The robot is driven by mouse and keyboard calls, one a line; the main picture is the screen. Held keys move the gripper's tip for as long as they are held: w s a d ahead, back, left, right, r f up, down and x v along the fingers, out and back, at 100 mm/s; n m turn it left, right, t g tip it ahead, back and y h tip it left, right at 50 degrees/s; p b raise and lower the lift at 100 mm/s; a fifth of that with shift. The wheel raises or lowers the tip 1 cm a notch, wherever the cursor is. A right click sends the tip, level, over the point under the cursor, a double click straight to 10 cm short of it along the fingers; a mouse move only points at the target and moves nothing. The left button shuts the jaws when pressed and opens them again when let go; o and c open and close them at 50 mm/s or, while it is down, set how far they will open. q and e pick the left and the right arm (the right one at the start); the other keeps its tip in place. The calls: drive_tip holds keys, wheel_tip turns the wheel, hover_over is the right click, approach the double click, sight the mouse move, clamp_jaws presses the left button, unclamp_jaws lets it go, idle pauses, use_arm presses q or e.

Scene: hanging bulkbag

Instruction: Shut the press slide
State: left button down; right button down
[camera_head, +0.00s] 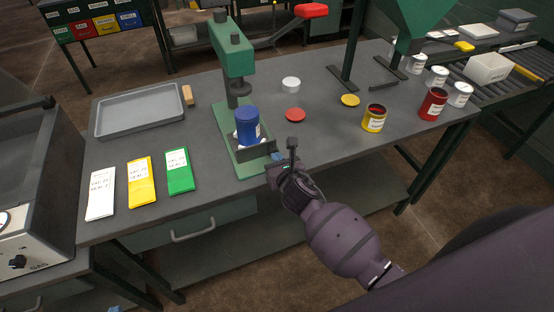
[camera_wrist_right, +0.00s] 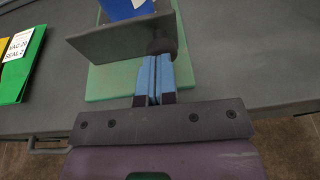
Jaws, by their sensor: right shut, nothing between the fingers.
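The green press (camera_head: 233,60) stands on the grey bench, its lever with a red grip (camera_head: 311,10) raised to the right. Its slide is a dark tray with an upright front plate (camera_head: 256,150), carrying a blue can (camera_head: 247,124) upright on the green base. The plate also shows in the right wrist view (camera_wrist_right: 115,42). My right gripper (camera_head: 277,160) is at the front right of the slide. Its blue fingers (camera_wrist_right: 154,75) are shut and empty, their tips close to a dark knob at the plate's right end; whether they touch is unclear. My left gripper is out of view.
Left of the press lie white, yellow and green packets (camera_head: 178,171) and a grey tray (camera_head: 141,109). To the right are a red lid (camera_head: 295,115), a yellow lid (camera_head: 350,100), a white lid (camera_head: 291,84) and an open yellow can (camera_head: 374,119). The bench's front edge is near my arm.

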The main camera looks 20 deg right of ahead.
sight(272, 149)
drive_tip(key=w, duration=0.4)
drive_tip(key=shift+w+a, duration=0.1)
drive_tip(key=shift+w, duration=0.05)
drive_tip(key=shift+w+r, duration=0.15)
drive_tip(key=shift+r, duration=0.1)
drive_tip(key=shift+r, duration=0.1)
idle(0.4)
